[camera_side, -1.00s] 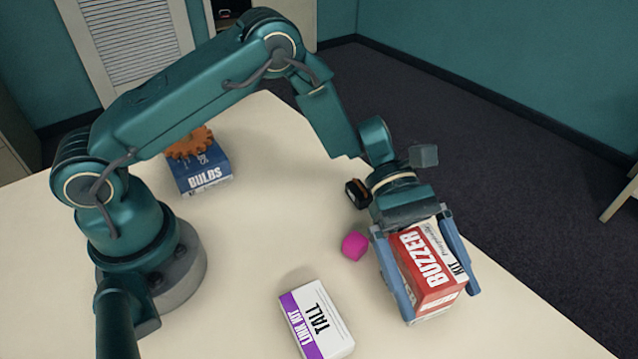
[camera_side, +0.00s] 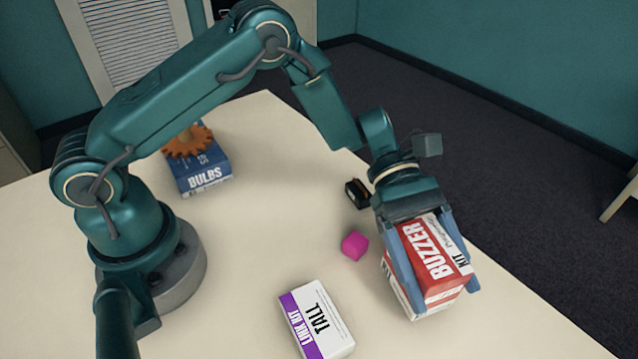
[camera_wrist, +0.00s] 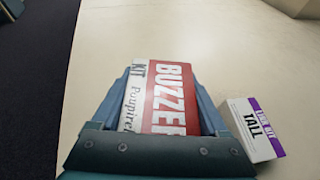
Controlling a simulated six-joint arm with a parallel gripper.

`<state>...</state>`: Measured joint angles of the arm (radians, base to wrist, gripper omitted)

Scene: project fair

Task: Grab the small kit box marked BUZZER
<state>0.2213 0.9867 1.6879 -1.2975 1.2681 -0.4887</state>
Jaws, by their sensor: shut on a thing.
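The red and white kit box marked BUZZER (camera_side: 432,258) is at the right of the table in the side view. My gripper (camera_side: 445,300) is shut on it, with one blue finger on each side. The lettered face shows between the fingers, and part of the box shows left of the near finger. In the wrist view the BUZZER box (camera_wrist: 168,95) lies between the fingers, its lower end hidden by the gripper body. I cannot tell whether its underside touches the table.
A white and purple link kit box marked TALL (camera_side: 317,320) lies left of the BUZZER box. A magenta block (camera_side: 354,245) and a small black item (camera_side: 357,194) are nearby. A blue BULBS box (camera_side: 203,175) with an orange gear (camera_side: 188,142) is farther back.

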